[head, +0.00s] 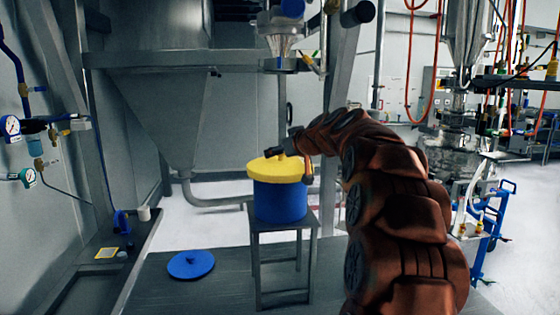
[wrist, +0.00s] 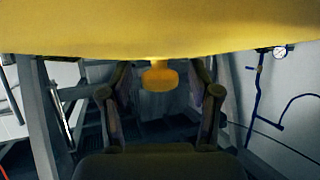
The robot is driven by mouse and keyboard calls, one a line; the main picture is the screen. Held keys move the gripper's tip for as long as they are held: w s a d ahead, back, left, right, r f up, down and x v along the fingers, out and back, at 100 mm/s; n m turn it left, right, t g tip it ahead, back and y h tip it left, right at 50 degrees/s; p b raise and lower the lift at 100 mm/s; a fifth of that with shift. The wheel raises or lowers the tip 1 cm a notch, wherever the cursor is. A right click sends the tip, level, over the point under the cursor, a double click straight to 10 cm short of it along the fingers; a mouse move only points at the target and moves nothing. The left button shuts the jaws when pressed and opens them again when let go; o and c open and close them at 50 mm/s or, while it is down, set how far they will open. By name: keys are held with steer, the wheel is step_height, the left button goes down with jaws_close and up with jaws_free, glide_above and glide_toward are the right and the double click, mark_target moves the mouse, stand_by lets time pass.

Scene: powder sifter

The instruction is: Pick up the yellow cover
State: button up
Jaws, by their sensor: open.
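The yellow cover (head: 277,170) lies on top of a blue drum (head: 280,202), which stands on a small grey metal stand. My gripper (head: 283,153) is at the cover's top, reaching in from the right. In the wrist view, the underside-lit yellow cover (wrist: 150,30) fills the top of the picture, and its round knob (wrist: 159,77) sticks out between the fingers. My gripper (wrist: 159,100) is open, one finger on each side of the knob. I see a gap between the knob and each finger.
The grey stand (head: 285,226) holds the drum. A round blue lid (head: 191,264) lies on the dark platform to the left. A steel hopper (head: 165,110) and frame posts stand behind. A sifter outlet (head: 283,50) hangs above the drum.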

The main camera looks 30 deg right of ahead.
jaws_close()
stand_by(0.5)
steer(key=shift+r, duration=0.1)
